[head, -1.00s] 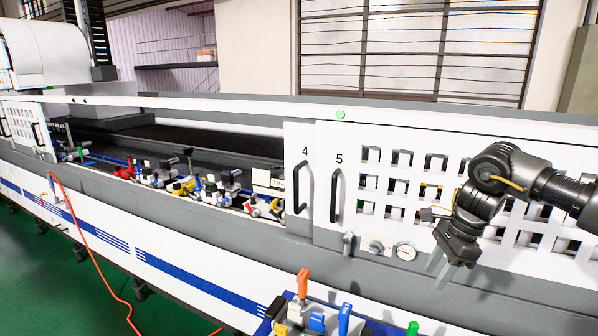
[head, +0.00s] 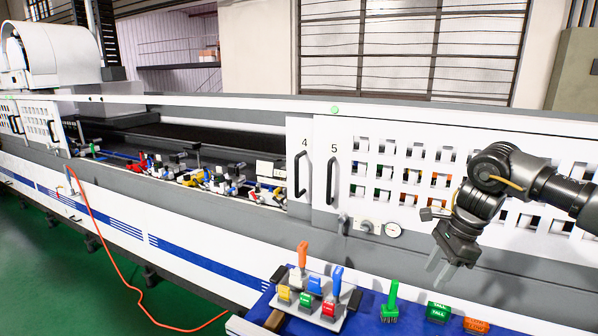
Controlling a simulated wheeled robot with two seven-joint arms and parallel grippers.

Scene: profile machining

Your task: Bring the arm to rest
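My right gripper (head: 440,268) hangs at the right of the head view, pointing down, with its arm coming in from the right edge. It is in front of the white machine panel (head: 450,160) and above the blue table (head: 365,312). Its two pale fingers look a little apart, and nothing shows between them. My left gripper and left arm are out of view.
On the table are a tray of coloured tools (head: 315,312), a green brush (head: 390,302), a green block (head: 438,312) and an orange block (head: 477,325). The machine bed holds several clamps (head: 215,178). An orange hose (head: 115,265) hangs to the green floor.

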